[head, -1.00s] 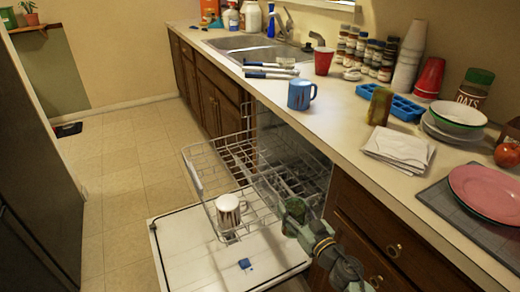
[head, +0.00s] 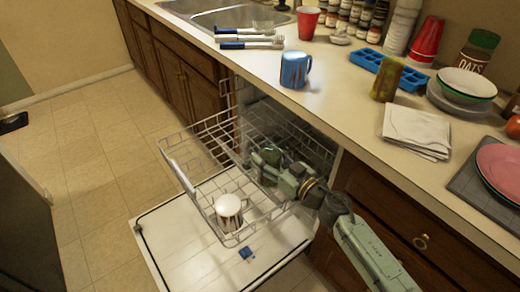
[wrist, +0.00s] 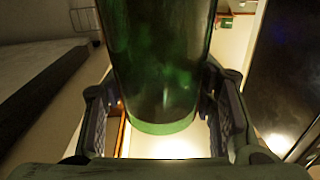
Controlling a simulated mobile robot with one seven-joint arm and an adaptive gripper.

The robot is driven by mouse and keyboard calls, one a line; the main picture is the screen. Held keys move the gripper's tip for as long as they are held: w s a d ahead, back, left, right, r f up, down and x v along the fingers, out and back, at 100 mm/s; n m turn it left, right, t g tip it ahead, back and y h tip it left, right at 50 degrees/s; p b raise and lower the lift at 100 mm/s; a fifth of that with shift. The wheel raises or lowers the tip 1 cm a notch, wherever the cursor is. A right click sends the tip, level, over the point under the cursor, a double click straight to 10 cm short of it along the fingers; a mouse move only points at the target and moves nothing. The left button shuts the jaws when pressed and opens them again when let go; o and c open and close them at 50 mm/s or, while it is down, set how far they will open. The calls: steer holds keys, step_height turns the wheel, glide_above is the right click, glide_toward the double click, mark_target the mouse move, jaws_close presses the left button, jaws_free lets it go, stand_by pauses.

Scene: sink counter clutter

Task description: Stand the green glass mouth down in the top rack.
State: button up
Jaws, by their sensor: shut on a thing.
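The green glass (wrist: 158,65) is between the two finger pads of my gripper (wrist: 162,112) in the wrist view, with one rounded end edge showing. In the head view the green glass (head: 271,154) is small and partly hidden by my gripper (head: 276,165). My gripper is shut on it over the right part of the pulled-out top rack (head: 207,136). I cannot tell which end of the glass is the mouth, or whether it touches the rack wires.
A white and brown mug (head: 229,207) stands in the rack's front part. The open dishwasher door (head: 190,248) lies below, with a blue piece (head: 245,253) on it. The counter on the right holds a blue mug (head: 295,70), an amber glass (head: 386,79) and napkins (head: 416,130).

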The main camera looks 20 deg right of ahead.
steer(key=shift+s+r, duration=0.1)
steer(key=shift+s, duration=0.05)
step_height(320, 180, down, 8)
steer(key=b, duration=0.6)
steer(key=shift+f+b, duration=0.5)
stand_by(1.1)
steer(key=o, duration=1.4)
step_height(320, 180, up, 10)
